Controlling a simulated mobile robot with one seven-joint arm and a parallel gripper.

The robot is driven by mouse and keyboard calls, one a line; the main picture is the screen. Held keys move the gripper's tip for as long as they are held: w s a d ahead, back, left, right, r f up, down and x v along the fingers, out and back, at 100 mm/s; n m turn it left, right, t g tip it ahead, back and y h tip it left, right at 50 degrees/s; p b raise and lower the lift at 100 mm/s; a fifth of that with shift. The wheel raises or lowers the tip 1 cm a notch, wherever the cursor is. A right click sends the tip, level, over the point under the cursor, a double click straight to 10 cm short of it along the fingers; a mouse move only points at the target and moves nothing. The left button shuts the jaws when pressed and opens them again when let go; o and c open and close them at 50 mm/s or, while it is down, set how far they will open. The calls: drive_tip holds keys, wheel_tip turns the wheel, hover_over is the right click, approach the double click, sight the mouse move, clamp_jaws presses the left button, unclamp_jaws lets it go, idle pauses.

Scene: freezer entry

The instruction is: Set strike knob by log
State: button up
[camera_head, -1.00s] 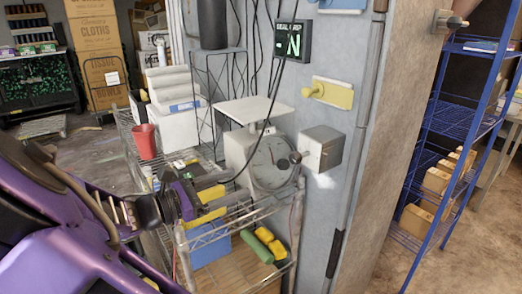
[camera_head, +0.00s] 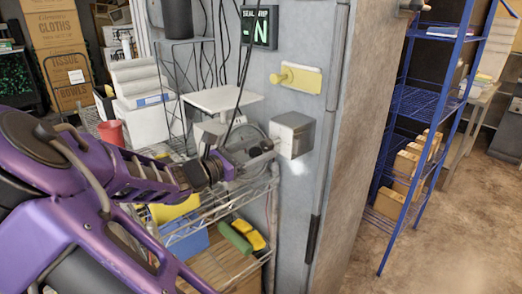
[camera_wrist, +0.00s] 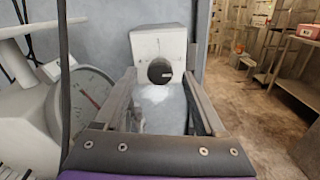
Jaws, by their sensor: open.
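A grey metal control box (camera_head: 292,135) is mounted on the grey wall panel. In the wrist view its white front (camera_wrist: 150,43) carries a round black knob (camera_wrist: 159,72) with a pale mark toward its right side. My gripper (camera_head: 262,150) is open and empty, just left of the box, and hides the knob in the head view. In the wrist view my gripper (camera_wrist: 160,90) has its fingers spread to either side of the knob, apart from it. A dark display (camera_head: 259,27) above shows a large green N and smaller partly legible text. I see no clear log.
A dial scale (camera_wrist: 85,98) stands close left of my gripper; its white pan (camera_head: 224,99) is on the wire cart (camera_head: 215,210). A yellow plate with a handle (camera_head: 293,77) is above the box. A blue shelf (camera_head: 425,105) stands right, beside open floor.

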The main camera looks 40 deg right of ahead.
drive_tip(key=shift+d, duration=0.65)
clamp_jaws()
